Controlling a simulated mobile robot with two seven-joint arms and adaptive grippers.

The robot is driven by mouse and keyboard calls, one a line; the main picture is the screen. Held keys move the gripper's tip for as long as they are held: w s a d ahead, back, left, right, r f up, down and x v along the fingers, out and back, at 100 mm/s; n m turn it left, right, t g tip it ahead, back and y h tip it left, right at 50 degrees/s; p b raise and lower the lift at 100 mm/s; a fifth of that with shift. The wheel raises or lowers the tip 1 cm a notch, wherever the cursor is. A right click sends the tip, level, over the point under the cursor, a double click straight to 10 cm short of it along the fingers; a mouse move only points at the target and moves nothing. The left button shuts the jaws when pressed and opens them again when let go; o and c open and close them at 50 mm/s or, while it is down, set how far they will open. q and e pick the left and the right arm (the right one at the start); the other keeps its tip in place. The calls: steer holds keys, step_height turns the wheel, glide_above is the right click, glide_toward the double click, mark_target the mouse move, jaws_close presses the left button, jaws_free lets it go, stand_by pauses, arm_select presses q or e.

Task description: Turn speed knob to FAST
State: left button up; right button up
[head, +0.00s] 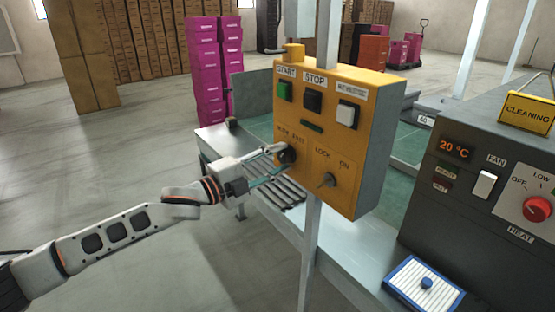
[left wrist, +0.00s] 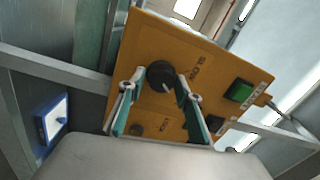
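The black speed knob (head: 287,154) is on the yellow control box (head: 357,185), under the SLOW and FAST lettering. My left gripper (head: 272,163) reaches it from the left. In the left wrist view the knob (left wrist: 161,74) lies between the tips of my left gripper (left wrist: 160,80), one finger on each side. The fingers are spread; I cannot tell whether they touch the knob. A pale mark on the knob points down and slightly right in that view. The SLOW label shows there; FAST is hidden by a finger. My right gripper is not in view.
The box carries a green START button (head: 285,91), a black STOP button (head: 313,101), a white button (head: 347,114) and a LOCK/ON key switch (head: 327,180). A roller conveyor (head: 277,191) runs behind. A dark machine with a red knob (head: 537,209) stands right.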

arm_select(q)
steer(key=shift+o, duration=0.2)
steer(key=r+v, duration=0.1)
steer(key=v, duration=1.1)
steer(key=shift+f, duration=0.45)
steer(key=shift+s+f, duration=0.1)
steer(key=s+f+n+t+y, duration=0.1)
steer(key=s+f+n+y, duration=0.2)
steer(key=f, duration=0.4)
steer(key=s+d+f+n+t, duration=0.1)
steer(key=s+f+n, duration=0.2)
steer(key=f+n, duration=0.35)
steer(key=s+f+n+t+y, duration=0.1)
steer(key=s+f+n+y, duration=0.15)
steer(key=f, duration=0.45)
steer(key=s+a+f+n+g+y, duration=0.2)
steer(key=s+a+f+n, duration=0.3)
steer(key=s+f, duration=0.5)
steer(key=s+a+f+n+g+y+p, duration=0.1)
steer(key=s+a+f+n+y, duration=0.4)
steer(key=s+f, duration=0.5)
steer(key=shift+a+f+g, duration=0.3)
steer(key=shift+a+g, duration=0.1)
steer(key=shift+a, duration=0.4)
